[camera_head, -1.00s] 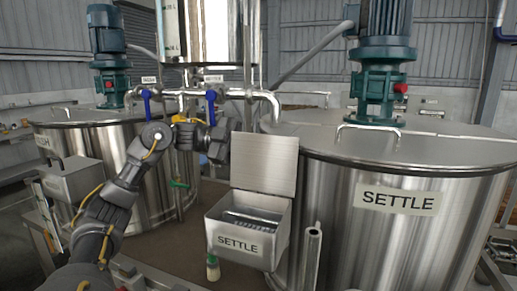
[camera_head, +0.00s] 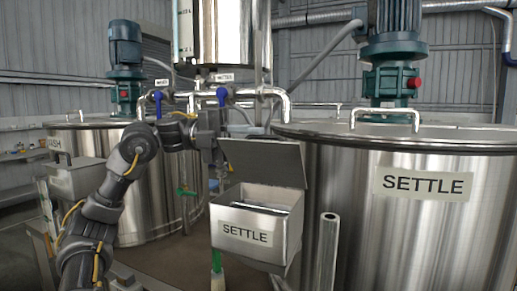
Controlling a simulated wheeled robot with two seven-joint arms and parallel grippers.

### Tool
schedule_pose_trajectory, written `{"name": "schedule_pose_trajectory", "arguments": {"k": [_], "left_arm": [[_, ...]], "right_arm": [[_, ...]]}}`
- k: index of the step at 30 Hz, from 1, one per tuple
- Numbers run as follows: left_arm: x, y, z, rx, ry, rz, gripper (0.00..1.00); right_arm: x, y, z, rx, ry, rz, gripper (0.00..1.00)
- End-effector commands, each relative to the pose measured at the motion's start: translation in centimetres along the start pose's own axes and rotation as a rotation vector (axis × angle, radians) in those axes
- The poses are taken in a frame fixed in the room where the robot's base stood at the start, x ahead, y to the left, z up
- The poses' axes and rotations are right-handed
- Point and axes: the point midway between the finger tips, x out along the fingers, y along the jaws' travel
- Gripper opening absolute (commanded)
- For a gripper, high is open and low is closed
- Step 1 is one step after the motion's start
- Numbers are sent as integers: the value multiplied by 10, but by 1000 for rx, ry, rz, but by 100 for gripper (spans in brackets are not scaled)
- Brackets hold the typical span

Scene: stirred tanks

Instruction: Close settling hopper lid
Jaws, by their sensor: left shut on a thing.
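The settling hopper (camera_head: 256,236) is a steel box labelled SETTLE, in the lower middle of the head view, in front of the large SETTLE tank. Its lid (camera_head: 265,162) is a flat grey plate. It stands raised at the back of the box, tilted, with its underside dark. The box mouth shows open below it. My left gripper (camera_head: 222,172) is at the lid's left edge and is shut on it; its fingertips are small and partly hidden. My right gripper is not in view.
The SETTLE tank (camera_head: 390,225) fills the right side, with a vertical steel pipe (camera_head: 327,252) before it. The wash tank (camera_head: 150,205) and another hopper (camera_head: 78,178) stand at left. Blue-handled valves (camera_head: 221,97) and pipes are above my gripper.

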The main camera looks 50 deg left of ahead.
Motion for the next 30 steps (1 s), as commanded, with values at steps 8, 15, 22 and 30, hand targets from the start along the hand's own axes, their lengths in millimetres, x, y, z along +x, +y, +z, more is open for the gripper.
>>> {"name": "schedule_pose_trajectory", "arguments": {"k": [8,15,22,30], "left_arm": [[0,15,-29,270,2,-2,0],[0,30,-48,491,3,0,0],[2,44,-60,674,5,0,0],[3,56,-64,757,6,0,0]], "right_arm": [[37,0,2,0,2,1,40],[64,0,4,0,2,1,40],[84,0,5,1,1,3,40],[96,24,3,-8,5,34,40]]}}
